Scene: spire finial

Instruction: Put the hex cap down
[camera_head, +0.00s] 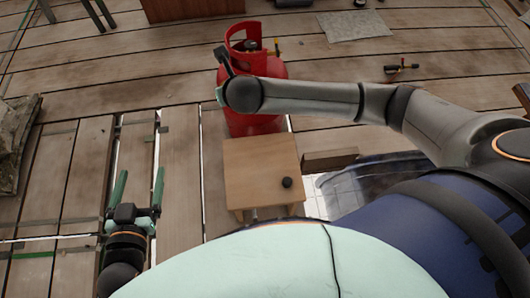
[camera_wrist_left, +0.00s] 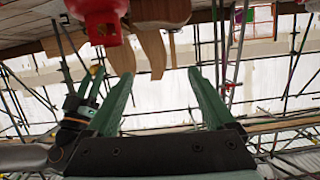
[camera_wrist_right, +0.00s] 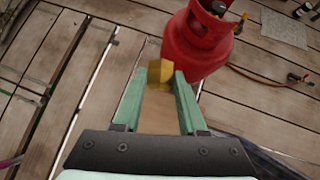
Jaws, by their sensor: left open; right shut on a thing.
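The hex cap (camera_wrist_right: 160,73) is a gold, faceted piece between the fingertips of my right gripper (camera_wrist_right: 160,80) in the right wrist view. The right gripper is shut on it, above the deck. In the left wrist view a bit of yellow shows between the green fingers of my right gripper (camera_wrist_left: 92,85). In the head view my right forearm and wrist hide the cap. My left gripper (camera_head: 139,178) is open and empty at the lower left of the head view; its spread fingers also show in the left wrist view (camera_wrist_left: 160,78).
A small wooden table (camera_head: 250,165) stands at the middle, with a small black knob (camera_head: 287,182) on it. A red gas cylinder (camera_head: 272,68) stands behind it, partly behind my right arm. A grey mat (camera_head: 352,25) lies at the back. Gaps run between deck planks.

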